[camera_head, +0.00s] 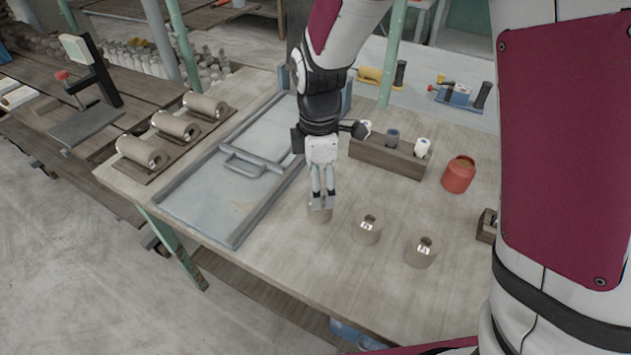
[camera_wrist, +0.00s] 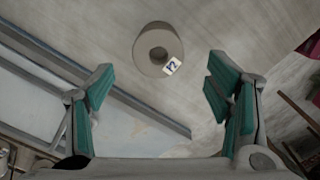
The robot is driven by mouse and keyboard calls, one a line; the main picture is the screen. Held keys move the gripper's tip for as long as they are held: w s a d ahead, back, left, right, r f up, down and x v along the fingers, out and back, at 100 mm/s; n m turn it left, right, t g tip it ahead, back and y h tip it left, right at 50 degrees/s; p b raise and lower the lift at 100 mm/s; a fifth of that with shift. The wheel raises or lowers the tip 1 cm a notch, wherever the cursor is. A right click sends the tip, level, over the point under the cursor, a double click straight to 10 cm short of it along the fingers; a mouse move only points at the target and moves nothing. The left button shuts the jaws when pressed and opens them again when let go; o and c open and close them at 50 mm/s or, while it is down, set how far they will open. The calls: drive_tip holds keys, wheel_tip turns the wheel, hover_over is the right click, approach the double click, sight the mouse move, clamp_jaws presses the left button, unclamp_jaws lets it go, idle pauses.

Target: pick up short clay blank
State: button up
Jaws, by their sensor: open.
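A short grey-brown clay blank (camera_head: 319,214) stands upright on the table below my gripper (camera_head: 323,196), partly hidden by the fingers. My gripper (camera_wrist: 160,95) is open and empty, with green pads on both sides; the blank lies ahead, beyond the fingertips, not between the pads. Two more short blanks stand upright to the right, a middle one (camera_head: 366,229) and a right one (camera_head: 420,254), each labelled.
A metal tray (camera_head: 187,193) with a raised rim and handle lies left of the blanks. Several longer clay cylinders (camera_head: 141,152) lie on a rack at the table's left. A wooden block with bottles (camera_head: 385,160) and a red jar (camera_head: 459,174) stand behind. The table's front is clear.

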drive_tip(key=shift+w+d+f, duration=0.1)
drive_tip(key=shift+f, duration=1.9)
drive_tip(key=shift+d+f, duration=0.1)
drive_tip(key=shift+f, duration=1.9)
drive_tip(key=c, duration=1.4)
